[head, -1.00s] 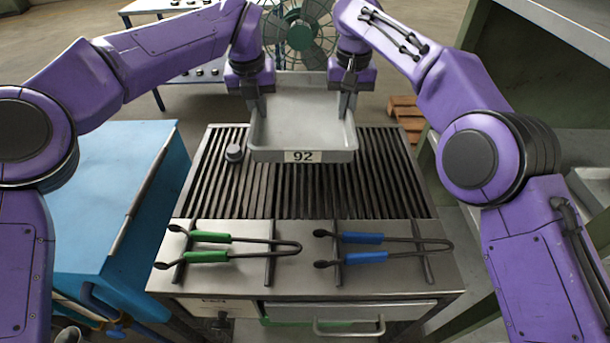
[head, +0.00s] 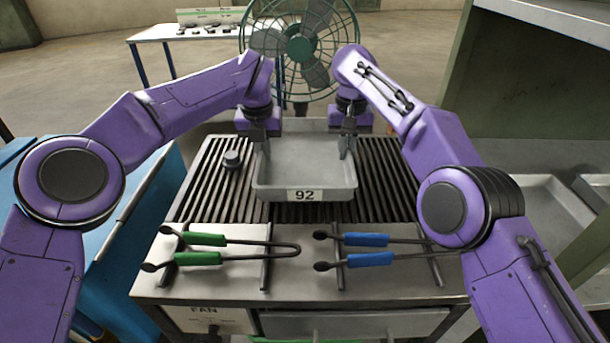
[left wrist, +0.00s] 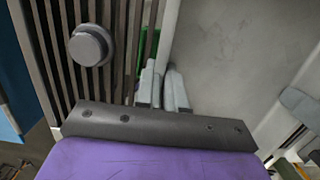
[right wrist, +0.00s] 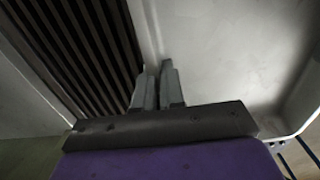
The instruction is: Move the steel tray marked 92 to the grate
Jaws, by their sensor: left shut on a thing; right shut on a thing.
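The grey steel tray marked 92 (head: 275,193) is level over the middle of the dark barred grate (head: 208,182), its label facing me. Whether its base touches the bars or sits just above them I cannot tell. My left gripper (head: 264,150) is shut on the tray's left wall, and my right gripper (head: 347,151) is shut on its right wall. The tray is empty. In the left wrist view the fingers (left wrist: 163,82) pinch the wall, with the tray floor (left wrist: 225,45) to the right. The right wrist view shows the other fingers (right wrist: 158,75) on the opposite wall.
A small grey round knob-like piece (head: 232,160) stands on the grate, left of the tray. Green-handled tongs (head: 205,239) and blue-handled tongs (head: 368,240) lie on the front ledge. A fan (head: 302,45) stands behind. A blue cabinet (head: 120,270) is at left, shelving (head: 540,120) at right.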

